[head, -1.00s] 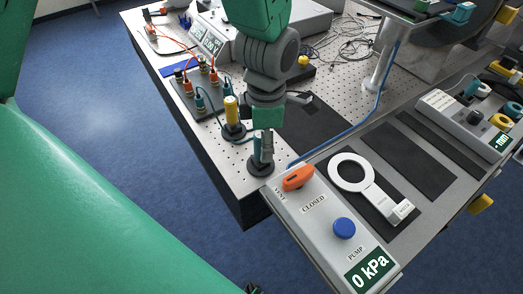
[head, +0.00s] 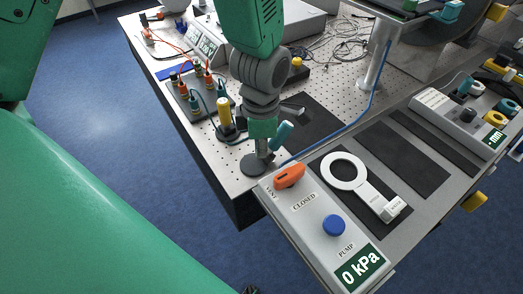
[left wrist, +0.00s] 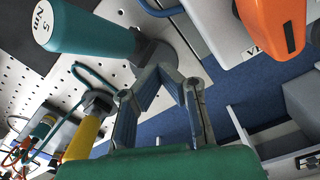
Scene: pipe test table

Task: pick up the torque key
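The torque key (head: 281,135) has a teal handle and leans to the right, beside my left gripper (head: 262,152). In the left wrist view the teal handle (left wrist: 95,36) slants across the upper left, its pale end cap marked 5 Nm. Its lower end meets a grey part behind the tips of my left gripper (left wrist: 161,75). Those fingertips bend inward close together near that end. Whether they hold it is hidden. A dark round stand (head: 254,165) is below. My right gripper is not in view.
A yellow-handled tool (head: 225,115) stands upright close by on the left. The pump box (head: 320,225) with an orange valve handle (head: 289,176) is just right. A white ring-shaped tool (head: 347,172) lies on a dark mat. A blue hose runs behind.

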